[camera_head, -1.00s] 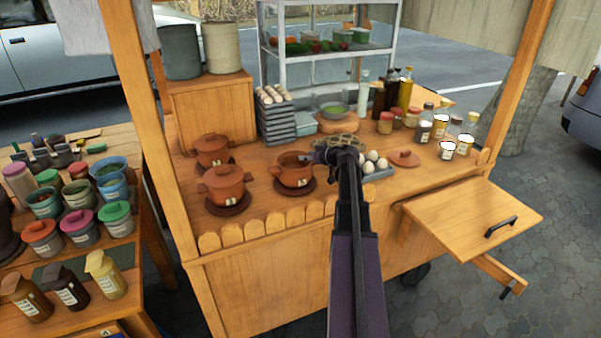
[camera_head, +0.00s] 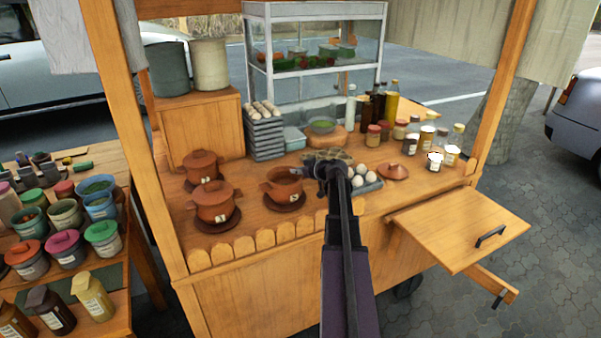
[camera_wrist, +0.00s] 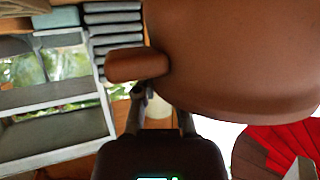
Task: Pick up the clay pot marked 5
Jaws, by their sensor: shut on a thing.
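A lidless brown clay pot (camera_head: 283,188) stands on a dark saucer (camera_head: 287,207) on the wooden counter. A pale label is on its front, but I cannot read the number. My gripper (camera_head: 326,166) is at the pot's right side, shut on the pot at its handle side. In the wrist view the pot's large round wall (camera_wrist: 235,50) and one stubby handle fill the top, with my gripper's fingers (camera_wrist: 163,112) close beneath. The exact contact is hidden. Two lidded clay pots (camera_head: 214,203) (camera_head: 201,168) stand on the left; their labels are too small to read.
Eggs (camera_head: 360,181) in a grey tray lie just right of my gripper. A clay lid (camera_head: 393,171) lies beyond them. Stacked egg trays (camera_head: 263,135), a green bowl (camera_head: 322,125) and several bottles and jars (camera_head: 378,105) stand behind. A glass case (camera_head: 315,50) is at the back.

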